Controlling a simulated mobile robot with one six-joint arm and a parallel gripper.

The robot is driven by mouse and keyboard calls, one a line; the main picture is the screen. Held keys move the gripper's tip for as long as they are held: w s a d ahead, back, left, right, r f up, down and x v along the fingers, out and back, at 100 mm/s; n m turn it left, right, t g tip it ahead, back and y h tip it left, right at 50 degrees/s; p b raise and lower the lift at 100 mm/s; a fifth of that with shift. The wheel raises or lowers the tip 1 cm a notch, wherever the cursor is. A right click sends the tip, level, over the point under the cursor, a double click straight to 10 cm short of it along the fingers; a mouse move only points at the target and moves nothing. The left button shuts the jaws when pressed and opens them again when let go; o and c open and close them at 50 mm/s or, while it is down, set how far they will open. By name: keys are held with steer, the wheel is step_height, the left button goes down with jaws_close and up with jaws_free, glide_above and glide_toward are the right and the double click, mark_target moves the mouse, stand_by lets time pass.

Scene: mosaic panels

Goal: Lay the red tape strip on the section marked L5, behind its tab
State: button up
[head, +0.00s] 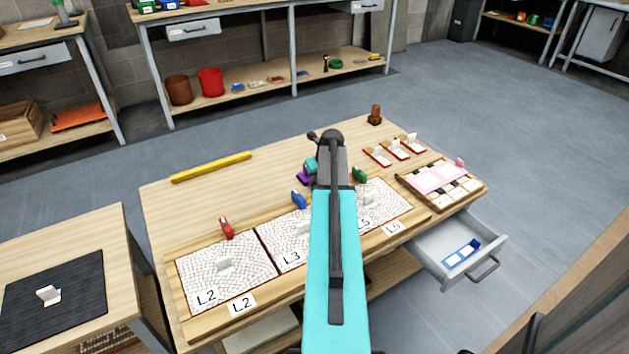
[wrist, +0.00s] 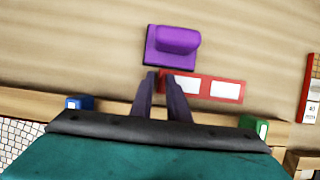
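The red tape strip (wrist: 192,86), with white rectangles on it, lies on the wooden table in the wrist view; my arm hides it in the head view. My gripper (wrist: 161,76) is over the strip's left end, its fingers apart with a narrow gap. I cannot tell whether they touch the strip. The L5 section (head: 392,207) is a white mosaic panel at the right of the row, partly hidden by my arm. Its white tab (head: 369,199) shows just right of the arm. A purple block (wrist: 175,45) sits directly behind the strip; it also shows in the head view (head: 303,178).
Sections L2 (head: 205,272) and L3 (head: 276,240) lie to the left. Red (head: 226,228), blue (head: 299,199) and green (head: 359,174) pieces stand behind the panels. A yellow bar (head: 211,167) lies at the back left. An open drawer (head: 428,255) holds a blue strip (head: 461,254).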

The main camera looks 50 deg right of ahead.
steer(key=shift+o, duration=0.4)
steer(key=p+v, duration=0.1)
steer(key=v, duration=1.1)
steer(key=shift+o, duration=0.7)
steer(key=shift+r, duration=0.1)
steer(key=p, duration=0.2)
steer(key=d+p, duration=0.1)
steer(key=p, duration=0.1)
steer(key=shift+w+d+r, duration=0.2)
steer(key=shift+w+r, duration=0.15)
steer(key=shift+p, duration=0.55)
steer(key=p, duration=0.3)
steer(key=shift+s+a+r+p, duration=0.15)
steer(key=shift+a+r+p, duration=0.1)
steer(key=shift+p, duration=0.15)
